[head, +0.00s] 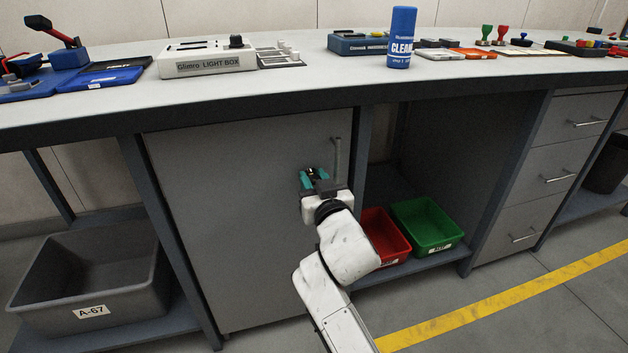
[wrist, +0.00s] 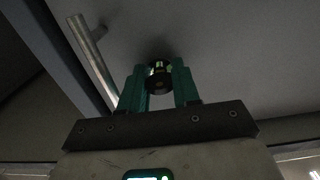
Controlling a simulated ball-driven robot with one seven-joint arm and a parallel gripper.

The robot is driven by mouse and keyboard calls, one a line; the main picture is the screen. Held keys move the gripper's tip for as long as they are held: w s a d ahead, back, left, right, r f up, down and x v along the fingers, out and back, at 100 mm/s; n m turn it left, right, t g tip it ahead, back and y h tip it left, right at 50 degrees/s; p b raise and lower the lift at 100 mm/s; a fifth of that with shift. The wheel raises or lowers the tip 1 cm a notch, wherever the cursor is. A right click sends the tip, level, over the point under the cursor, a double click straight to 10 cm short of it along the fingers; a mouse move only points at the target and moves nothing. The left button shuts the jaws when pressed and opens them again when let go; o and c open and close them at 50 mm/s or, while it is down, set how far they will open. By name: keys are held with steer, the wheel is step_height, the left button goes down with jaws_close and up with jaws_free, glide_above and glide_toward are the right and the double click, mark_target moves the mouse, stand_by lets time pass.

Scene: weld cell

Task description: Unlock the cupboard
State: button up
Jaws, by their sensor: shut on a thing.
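The cupboard door (head: 230,220) is a plain grey panel under the bench and looks closed. Its upright metal bar handle (head: 338,155) is near the right edge; it also shows at upper left in the wrist view (wrist: 95,55). My gripper (head: 313,174) is at the door's upper right, left of the handle. In the wrist view its teal fingers (wrist: 159,72) are on either side of a round dark lock piece (wrist: 158,84) with bright glints, against the door face. The fingers are shut on this piece. Whether it is a key or a knob, and its turn angle, I cannot tell.
Right of the door an open bay holds a red bin (head: 383,236) and a green bin (head: 426,226). A grey crate (head: 95,285) sits on a low shelf at left. The bench top (head: 330,88) overhangs the door. The floor in front of the door looks clear.

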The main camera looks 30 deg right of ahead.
steer(key=n+p, duration=0.2)
steer(key=n, duration=0.2)
steer(key=shift+r+p, duration=0.15)
steer(key=shift+p, duration=0.25)
steer(key=n+p, duration=0.2)
steer(key=n, duration=0.3)
steer(key=shift+p, duration=0.35)
steer(key=n+p, duration=0.1)
steer(key=n, duration=0.4)
steer(key=shift+p, duration=0.4)
steer(key=shift+n+p, duration=0.6)
steer(key=shift+n, duration=1.3)
steer(key=shift+f, duration=0.2)
steer(key=o, duration=0.8)
steer(key=shift+c, duration=0.2)
steer(key=shift+s, duration=0.1)
